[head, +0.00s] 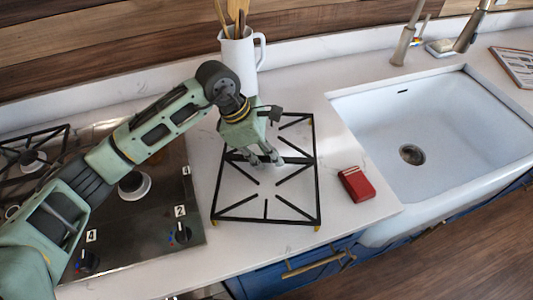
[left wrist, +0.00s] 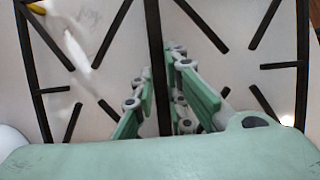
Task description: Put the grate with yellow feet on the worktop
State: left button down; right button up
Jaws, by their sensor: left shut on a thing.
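The black grate with yellow feet (head: 308,190) lies level over the white worktop (head: 345,240), between the hob and the sink. Yellow shows at its corners. I cannot tell whether the feet touch the worktop or hang just above it. My left gripper (head: 265,160) is over the middle of the grate, shut on its central bar. In the left wrist view, the bar (left wrist: 154,50) runs between the fingers (left wrist: 158,95), and a yellow foot (left wrist: 36,7) shows at the top left. My right gripper is not in view.
The hob (head: 140,235) with numbered knobs is at the left, with another black grate (head: 62,132) at its far left. A red box (head: 356,184) lies close to the right of the held grate. The white sink (head: 450,140) is further right. A white jug (head: 240,58) of utensils stands behind.

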pick_arm(q)
jog(key=c, duration=1.8)
grip_release()
jog(key=shift+o, duration=0.2)
jog(key=shift+r, duration=0.15)
jog(key=b+v, duration=0.2)
jog(key=v, duration=0.9)
jog(key=shift+a+r+b, duration=0.25)
jog(key=shift+r+b, duration=0.05)
jog(key=shift+r, duration=0.05)
